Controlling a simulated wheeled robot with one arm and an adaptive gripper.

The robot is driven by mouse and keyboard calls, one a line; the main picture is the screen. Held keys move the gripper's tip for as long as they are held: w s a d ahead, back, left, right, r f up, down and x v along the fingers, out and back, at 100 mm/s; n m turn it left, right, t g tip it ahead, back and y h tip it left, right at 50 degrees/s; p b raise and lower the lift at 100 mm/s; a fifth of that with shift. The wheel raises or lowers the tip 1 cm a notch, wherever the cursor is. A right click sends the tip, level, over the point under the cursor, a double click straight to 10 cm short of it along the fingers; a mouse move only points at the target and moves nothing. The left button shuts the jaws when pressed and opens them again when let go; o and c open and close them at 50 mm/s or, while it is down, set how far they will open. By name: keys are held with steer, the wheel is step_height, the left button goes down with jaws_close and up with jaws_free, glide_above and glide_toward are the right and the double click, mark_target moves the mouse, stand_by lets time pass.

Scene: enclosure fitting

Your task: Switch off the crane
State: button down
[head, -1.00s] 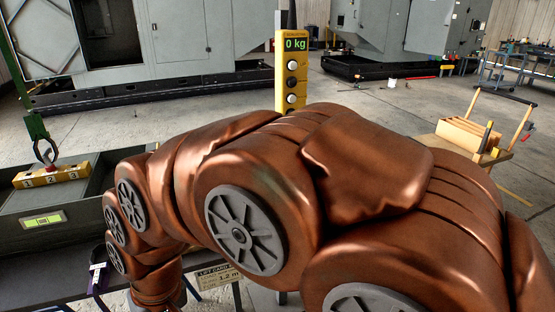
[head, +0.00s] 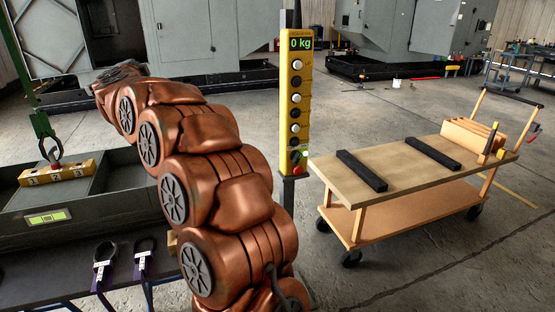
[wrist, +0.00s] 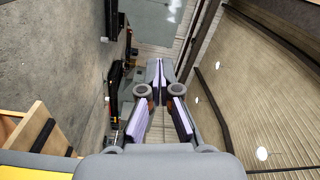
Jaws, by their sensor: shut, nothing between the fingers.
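The yellow crane control box (head: 295,105) stands upright on a post in the middle of the head view. My gripper (wrist: 160,72) is shut and empty in the wrist view, pointing away from the box. My arm stands left of the box.
A wooden cart (head: 400,165) with two black strips stands right of the box. A grey enclosure (head: 110,205) is at the left, with two tagged black loops (head: 103,262) on the bench front. Large grey machines stand behind. Floor between is clear.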

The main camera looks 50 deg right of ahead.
steer(key=s+d+f+m+g+h, duration=0.2)
steer(key=s+d+f+m+g, duration=0.15)
steer(key=d, duration=0.25)
steer(key=s+d+f+m+g+h, duration=0.2)
steer(key=d+m+g, duration=0.2)
steer(key=d, duration=0.2)
steer(key=s+d+f+m+g+h, duration=0.1)
steer(key=s+d+f+m+g, duration=0.25)
steer(key=d, duration=0.25)
steer(key=s+d+f+m+g+y, duration=0.2)
steer(key=s+f+m+g+y, duration=0.3)
steer(key=s+f+m+g, duration=0.4)
steer(key=s+f+g, duration=0.1)
steer(key=s+f, duration=0.4)
steer(key=f, duration=0.2)
steer(key=shift+s+d+f+g+y, duration=0.2)
steer(key=shift+d+f+g+y, duration=0.1)
steer(key=shift+d, duration=0.1)
steer(key=p, duration=0.4)
glide_toward(294, 161)
steer(key=x, duration=0.7)
steer(key=shift+s+d, duration=0.15)
steer(key=shift+s, duration=0.05)
